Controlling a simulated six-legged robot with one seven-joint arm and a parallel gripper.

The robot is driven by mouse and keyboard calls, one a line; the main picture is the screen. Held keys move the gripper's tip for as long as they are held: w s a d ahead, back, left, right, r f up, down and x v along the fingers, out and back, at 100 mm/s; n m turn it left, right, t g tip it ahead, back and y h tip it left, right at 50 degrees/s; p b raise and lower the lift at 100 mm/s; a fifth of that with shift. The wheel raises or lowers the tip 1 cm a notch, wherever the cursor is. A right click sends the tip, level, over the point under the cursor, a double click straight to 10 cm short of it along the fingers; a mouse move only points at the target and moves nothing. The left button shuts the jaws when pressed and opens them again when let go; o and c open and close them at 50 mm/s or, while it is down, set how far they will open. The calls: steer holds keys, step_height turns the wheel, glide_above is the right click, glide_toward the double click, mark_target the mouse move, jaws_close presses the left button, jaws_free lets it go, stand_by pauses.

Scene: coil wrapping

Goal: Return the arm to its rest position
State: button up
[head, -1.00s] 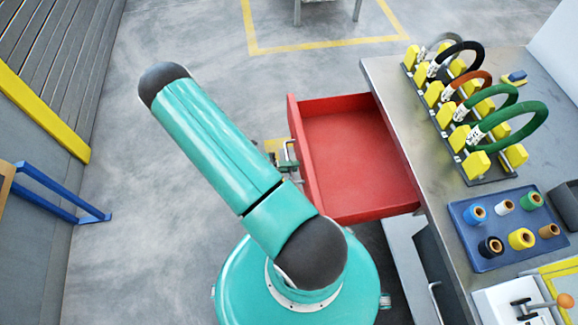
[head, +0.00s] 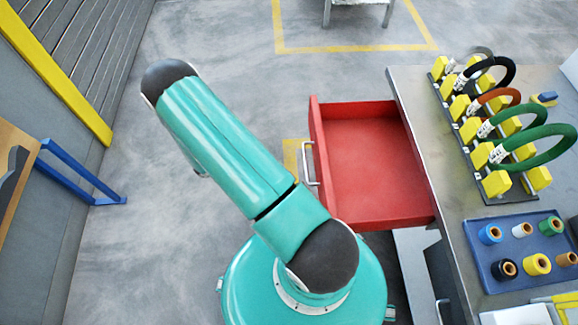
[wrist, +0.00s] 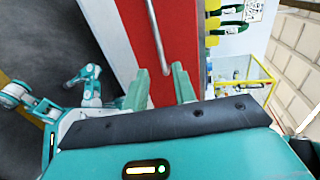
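My arm (head: 228,145) reaches up and left in the head view, and its far part is hidden behind the teal link. My gripper (wrist: 162,80) shows in the wrist view with its two green fingers apart and nothing clearly held between them. The red drawer (head: 368,165) stands open and empty. Its metal handle (head: 309,164) is free of the gripper in the head view. In the wrist view the handle (wrist: 155,35) lies beyond the fingertips, against the red drawer front (wrist: 180,40).
The metal bench (head: 450,205) at right carries a rack of coils (head: 510,125) and a blue tray (head: 510,275) with several spools. A blue bracket (head: 80,175) stands by the left wall. The floor (head: 120,250) left of my arm is clear.

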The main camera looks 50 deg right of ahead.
steer(key=shift+v, duration=1.1)
steer(key=w+a+r+m+t+y, duration=0.1)
steer(key=a+r+m+t+y, duration=0.25)
steer(key=r+m, duration=0.6)
steer(key=w+a+r+m+t+y, duration=0.15)
steer(key=a+r+m+y, duration=0.3)
steer(key=r, duration=0.95)
steer(key=s+a+r+m+t+y, duration=0.2)
steer(key=s+a+r+m+t, duration=0.1)
steer(key=r+m, duration=0.4)
steer(key=s+a+r+m+t+y, duration=0.1)
steer(key=s+a+r+m+t, duration=0.3)
steer(key=r, duration=0.6)
steer(key=s+m+t, duration=0.2)
steer(key=t, duration=0.1)
steer(key=shift+a+r+m+t+y, duration=0.25)
steer(key=shift+a+m+t+y, duration=0.05)
steer(key=shift+m+t+y, duration=0.1)
